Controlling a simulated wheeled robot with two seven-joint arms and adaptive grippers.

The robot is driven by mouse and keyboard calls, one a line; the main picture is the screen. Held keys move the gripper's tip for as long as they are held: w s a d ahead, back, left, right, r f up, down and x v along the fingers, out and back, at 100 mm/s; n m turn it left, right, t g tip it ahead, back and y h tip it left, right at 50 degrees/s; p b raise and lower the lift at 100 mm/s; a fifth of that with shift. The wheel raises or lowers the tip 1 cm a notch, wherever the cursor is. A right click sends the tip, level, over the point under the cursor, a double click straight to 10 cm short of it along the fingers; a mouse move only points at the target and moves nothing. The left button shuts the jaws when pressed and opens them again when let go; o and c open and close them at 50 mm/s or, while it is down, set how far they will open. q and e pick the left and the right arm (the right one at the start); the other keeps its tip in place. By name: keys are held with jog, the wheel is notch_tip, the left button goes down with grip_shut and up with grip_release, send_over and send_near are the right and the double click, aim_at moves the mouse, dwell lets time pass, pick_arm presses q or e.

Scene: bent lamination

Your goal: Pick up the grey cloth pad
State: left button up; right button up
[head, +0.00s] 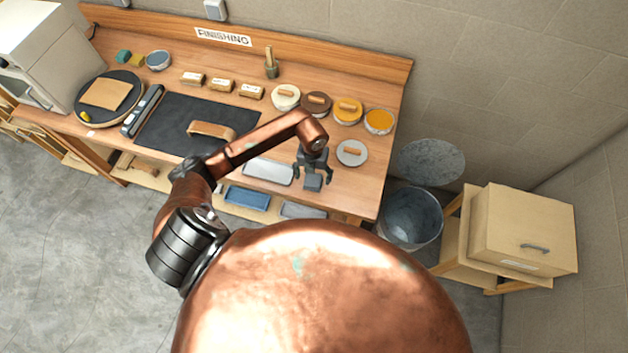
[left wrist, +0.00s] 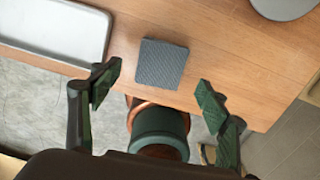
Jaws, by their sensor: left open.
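The grey cloth pad (head: 312,183) is a small dark grey square lying flat on the wooden bench near its front edge. In the left wrist view the pad (left wrist: 161,63) shows whole, with a fine woven surface. My left gripper (head: 313,174) is open and above the pad, its fingers pointing down, with nothing between them. In the left wrist view the open fingertips (left wrist: 152,85) stand apart, one to each side of the pad's line, and do not touch it. My right gripper does not show.
A pale tray (head: 268,171) lies left of the pad. A round grey lid with a tan handle (head: 352,153) lies to its right. A dark mat (head: 165,128) with a curved wooden piece (head: 211,130) is further left. A metal bin (head: 411,218) stands off the bench's right end.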

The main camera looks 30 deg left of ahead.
aim_at(313, 181)
pick_arm(q)
jog(key=shift+f, duration=1.55)
jog(key=shift+c, duration=0.3)
jog(key=c, duration=1.1)
jog(key=shift+o, duration=0.2)
jog(key=shift+r, duration=0.1)
jog(key=shift+w+r, duration=0.1)
jog(key=shift+r, duration=0.4)
jog(key=s+r+b, duration=0.4)
jog(key=s+r, duration=0.8)
jog(key=s, duration=0.2)
jog(key=shift+b, duration=0.4)
